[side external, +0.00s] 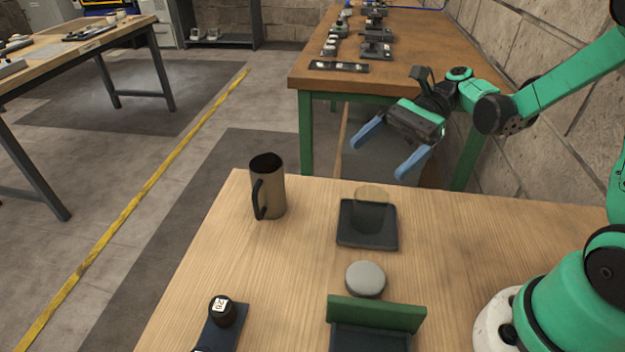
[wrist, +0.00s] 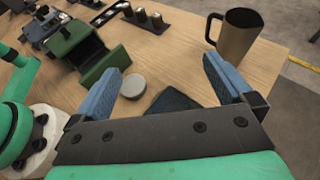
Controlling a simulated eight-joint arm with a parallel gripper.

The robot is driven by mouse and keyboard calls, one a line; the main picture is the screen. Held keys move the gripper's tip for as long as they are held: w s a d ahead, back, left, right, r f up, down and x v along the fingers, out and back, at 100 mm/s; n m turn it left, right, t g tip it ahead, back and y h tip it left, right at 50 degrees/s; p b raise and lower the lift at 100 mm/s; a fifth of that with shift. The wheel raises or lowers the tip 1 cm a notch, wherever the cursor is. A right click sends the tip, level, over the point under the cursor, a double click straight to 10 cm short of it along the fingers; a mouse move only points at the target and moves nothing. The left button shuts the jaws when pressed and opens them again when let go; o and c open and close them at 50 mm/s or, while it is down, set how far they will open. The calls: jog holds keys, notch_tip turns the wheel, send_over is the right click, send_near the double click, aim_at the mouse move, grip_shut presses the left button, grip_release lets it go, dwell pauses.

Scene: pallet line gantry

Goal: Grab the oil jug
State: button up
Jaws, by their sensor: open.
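The oil jug (side external: 270,190) is a brownish metal jug with a dark rim and a black side handle. It stands upright near the far left corner of the wooden table. In the wrist view the jug (wrist: 240,40) is at the upper right, beyond the right finger, with its handle toward the left. My gripper (side external: 380,160) is open and empty, with blue fingers, raised near the table's far edge, to the right of the jug and apart from it. The fingers (wrist: 162,64) are spread in the wrist view, with nothing held between them.
A see-through cup (side external: 371,208) stands on a dark square tray (side external: 380,242) right of the jug. A grey disc (side external: 365,279) and a green open box (side external: 376,313) are nearer. Dark weights (side external: 223,311) sit in a strip at front left. Bare table surrounds the jug.

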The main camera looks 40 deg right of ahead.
jog(key=shift+c, duration=1)
jog(key=m+t+h, duration=0.2)
jog(key=m+t, duration=0.4)
send_near(266, 186)
jog(key=w+a+f, duration=0.1)
jog(key=w+f, duration=0.1)
jog(key=w+a+f, duration=0.1)
jog(key=w+f, duration=0.1)
jog(key=shift+a+f, duration=0.2)
jog(key=shift+a, duration=0.05)
jog(key=shift+t, duration=0.3)
jog(key=x, duration=0.4)
jog(key=shift+w+a, duration=0.15)
jog(key=shift+w+a+f, duration=0.3)
jog(key=shift+a, duration=0.2)
grip_shut()
